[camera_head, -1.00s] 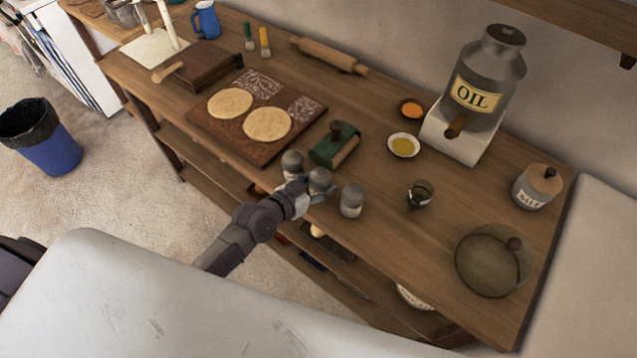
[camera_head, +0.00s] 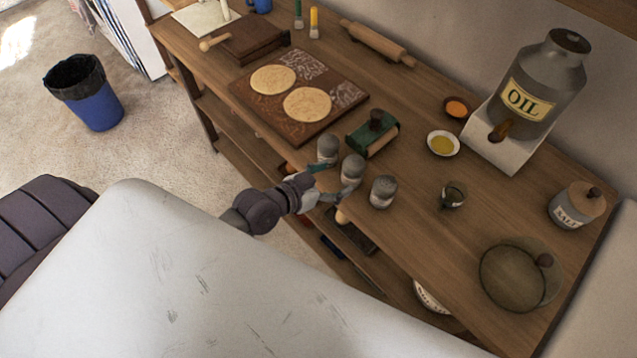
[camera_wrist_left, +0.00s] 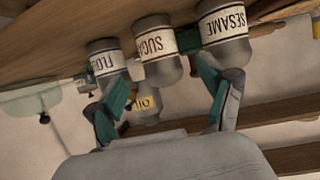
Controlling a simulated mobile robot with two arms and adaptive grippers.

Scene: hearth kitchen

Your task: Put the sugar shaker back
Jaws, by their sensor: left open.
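The sugar shaker (camera_head: 352,169) stands upright near the table's front edge, in the middle of a row of three grey-topped shakers. Its label shows in the left wrist view (camera_wrist_left: 158,45), where the picture is upside down. The flour shaker (camera_head: 383,191) is right of it and the sesame shaker (camera_head: 327,148) left of it in the head view. My left gripper (camera_head: 324,183) is open and empty at the table edge, just in front of the sugar shaker. Its teal-padded fingers (camera_wrist_left: 168,97) are spread to either side of that shaker's line. My right gripper is out of view.
A green-and-wood box (camera_head: 372,134) lies behind the shakers. A dough board (camera_head: 300,118) is to the left. A small glass cup (camera_head: 452,195), a glass lid (camera_head: 518,276) and a salt jar (camera_head: 577,205) stand right. The oil jar (camera_head: 541,85) is at the back.

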